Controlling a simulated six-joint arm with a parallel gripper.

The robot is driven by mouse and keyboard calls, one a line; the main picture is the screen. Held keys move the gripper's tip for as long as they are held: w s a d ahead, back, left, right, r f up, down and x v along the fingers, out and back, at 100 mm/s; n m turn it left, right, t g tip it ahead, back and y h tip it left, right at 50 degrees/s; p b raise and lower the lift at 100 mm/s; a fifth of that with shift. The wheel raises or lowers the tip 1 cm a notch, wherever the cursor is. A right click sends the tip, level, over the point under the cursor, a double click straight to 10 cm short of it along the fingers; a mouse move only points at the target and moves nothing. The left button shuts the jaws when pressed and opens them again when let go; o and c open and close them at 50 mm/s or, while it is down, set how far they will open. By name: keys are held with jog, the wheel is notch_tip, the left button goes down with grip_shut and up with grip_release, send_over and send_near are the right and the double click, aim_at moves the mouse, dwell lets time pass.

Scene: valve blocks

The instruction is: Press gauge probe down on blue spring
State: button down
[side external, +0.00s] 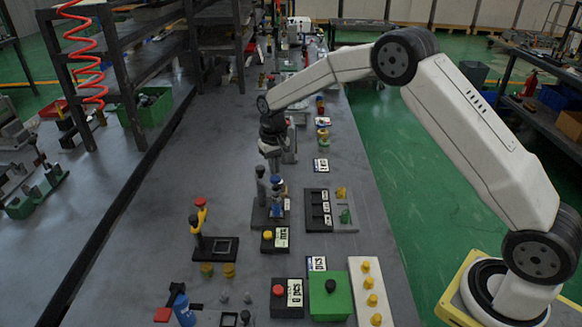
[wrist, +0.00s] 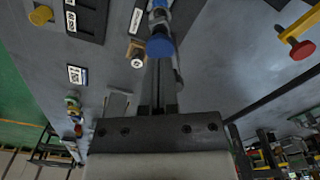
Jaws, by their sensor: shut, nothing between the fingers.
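A test station (side external: 270,218) with a dark base stands mid-bench in the side external view. It carries grey upright posts and a blue part (side external: 277,184), which may be the blue spring or the gauge probe over it. My gripper (side external: 274,165) points down just above this station, shut and empty. In the wrist view the narrow fingers (wrist: 165,88) run up toward a round blue cap (wrist: 160,46). More blue shows beyond the cap, on a metal post. I cannot tell whether the fingertips touch the cap, nor see any spring coils.
A yellow-black stand with a red knob (side external: 201,202) is to the left. A yellow button box (side external: 268,236) sits in front. A dark slotted tray (side external: 317,210) is to the right. Red and green button boxes (side external: 330,297) are nearer. Bare bench (side external: 150,235) lies left.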

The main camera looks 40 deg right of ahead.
jog(key=shift+f, duration=1.4)
dwell(1.3)
jog(key=shift+r, duration=0.15)
dwell(1.2)
jog(key=shift+r, duration=1.5)
jog(key=shift+s+r, duration=0.3)
jog(key=shift+s, duration=0.15)
jog(key=s+a+r+n+t, duration=0.1)
jog(key=s+r+n+t, duration=0.1)
jog(key=s, duration=2.4)
jog(key=shift+s+r+n+t, duration=0.3)
jog(key=shift+s+n, duration=0.1)
jog(key=shift+n, duration=0.1)
